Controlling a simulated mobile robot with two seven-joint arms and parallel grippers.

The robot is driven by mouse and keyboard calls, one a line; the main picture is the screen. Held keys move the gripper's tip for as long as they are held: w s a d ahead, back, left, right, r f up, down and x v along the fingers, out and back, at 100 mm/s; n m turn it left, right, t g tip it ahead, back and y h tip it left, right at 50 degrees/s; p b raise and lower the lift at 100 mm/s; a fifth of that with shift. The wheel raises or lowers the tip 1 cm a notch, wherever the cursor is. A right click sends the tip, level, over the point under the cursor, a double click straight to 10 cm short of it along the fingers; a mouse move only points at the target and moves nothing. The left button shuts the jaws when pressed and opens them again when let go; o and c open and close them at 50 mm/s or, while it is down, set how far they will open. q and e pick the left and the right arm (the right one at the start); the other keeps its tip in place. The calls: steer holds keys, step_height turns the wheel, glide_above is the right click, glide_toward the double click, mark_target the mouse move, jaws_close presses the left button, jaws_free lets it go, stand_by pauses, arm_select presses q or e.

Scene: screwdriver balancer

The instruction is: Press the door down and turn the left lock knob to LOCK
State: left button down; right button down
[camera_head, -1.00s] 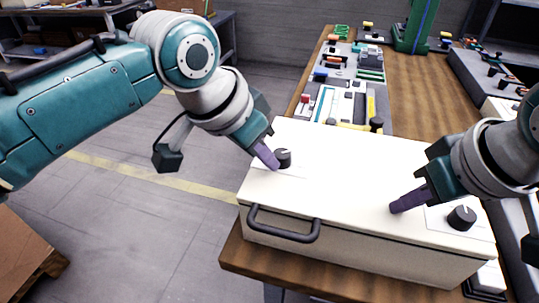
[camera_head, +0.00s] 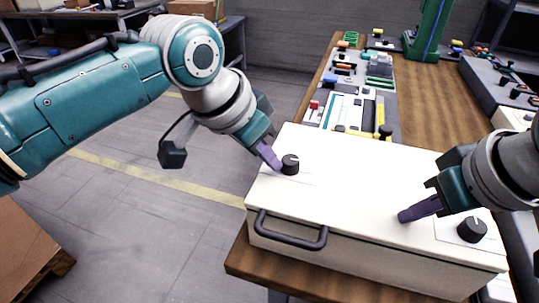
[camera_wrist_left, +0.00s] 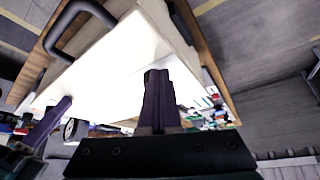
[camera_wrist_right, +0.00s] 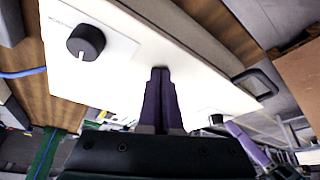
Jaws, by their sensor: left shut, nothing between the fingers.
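The door is the white lid (camera_head: 345,185) of a box on the wooden table, and it looks shut. The left lock knob (camera_head: 290,164) is black and stands at the lid's left end; its pointer is too small to read. My left gripper (camera_head: 272,157) is shut and empty, with purple fingertips low over the lid, just left of that knob. I cannot tell whether they touch the knob or lid. My right gripper (camera_head: 420,209) is shut, with its fingertips at the lid left of the right knob (camera_head: 472,230). The right knob also shows in the right wrist view (camera_wrist_right: 86,42).
A dark handle (camera_head: 290,235) sticks out from the box's front. Behind the box, trays of tools and parts (camera_head: 350,105) and a green post (camera_head: 428,30) stand on the table (camera_head: 430,100).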

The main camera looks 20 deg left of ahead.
arm_select(q)
steer(key=shift+s+a, duration=0.2)
arm_select(e)
steer(key=shift+f, duration=0.1)
arm_select(q)
step_height(320, 180, up, 6)
stand_by(0.3)
